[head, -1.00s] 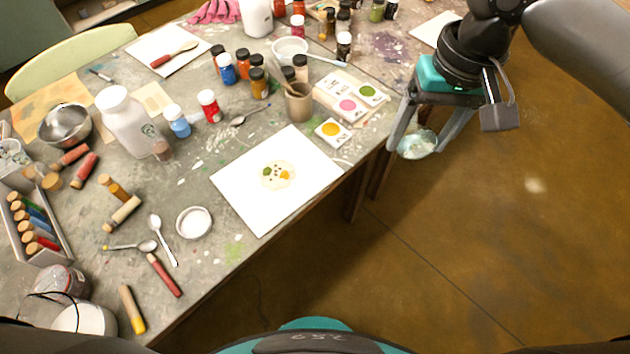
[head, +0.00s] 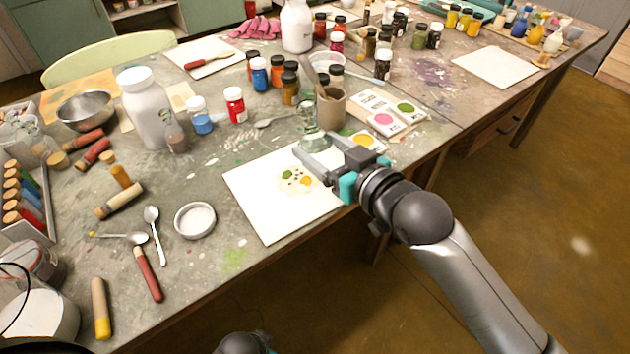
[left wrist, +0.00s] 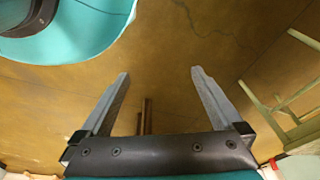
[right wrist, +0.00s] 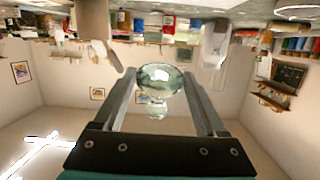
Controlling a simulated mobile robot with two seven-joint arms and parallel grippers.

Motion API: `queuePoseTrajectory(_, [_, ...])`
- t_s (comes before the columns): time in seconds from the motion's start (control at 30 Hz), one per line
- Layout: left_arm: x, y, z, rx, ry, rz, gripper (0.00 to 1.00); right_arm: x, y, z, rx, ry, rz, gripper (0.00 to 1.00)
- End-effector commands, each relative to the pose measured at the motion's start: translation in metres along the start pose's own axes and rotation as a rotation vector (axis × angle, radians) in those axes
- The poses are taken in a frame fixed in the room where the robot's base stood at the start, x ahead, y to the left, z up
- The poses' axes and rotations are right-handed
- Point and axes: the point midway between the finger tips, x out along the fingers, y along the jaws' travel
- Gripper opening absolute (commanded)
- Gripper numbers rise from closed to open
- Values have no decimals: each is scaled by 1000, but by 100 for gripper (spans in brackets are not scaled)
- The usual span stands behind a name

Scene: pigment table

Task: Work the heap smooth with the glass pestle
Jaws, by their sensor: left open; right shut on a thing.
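The heap (head: 297,180), a pale patch with green, orange and dark spots, lies on a white slab (head: 262,217) on the table. My right gripper (head: 316,150) is over the slab's right part, its fingers pointing to the far left. It is shut on the clear glass pestle (head: 313,136). In the right wrist view the round glass (right wrist: 160,82) sits between the fingertips. The pestle is to the upper right of the heap in the head view; whether it touches the slab I cannot tell. My left gripper (left wrist: 155,75) is open and empty, with floor behind it.
A brown cup (head: 332,108) stands just beyond the pestle. Paint cards (head: 383,120) lie to its right. A white dish (head: 195,220) and spoons (head: 154,228) lie left of the slab. Jars stand behind.

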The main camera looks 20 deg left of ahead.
Motion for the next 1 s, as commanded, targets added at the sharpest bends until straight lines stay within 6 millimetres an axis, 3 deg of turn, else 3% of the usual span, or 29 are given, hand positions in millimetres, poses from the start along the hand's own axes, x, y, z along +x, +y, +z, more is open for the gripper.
queuePoseTrajectory(0.03, [6,0,-5,-1,9,-1,100,6,-2,12,6,60,0,0])
queuePoseTrajectory(0.4, [-4,-2,-32,-7,42,-5,100,11,-12,42,-14,385,142,0])
queuePoseTrajectory(0.73, [-18,-3,-44,-8,65,-6,100,10,-12,48,-24,413,170,0])
queuePoseTrajectory(1.0, [-43,-4,-61,-10,111,-8,100,13,-12,61,-24,412,170,0])
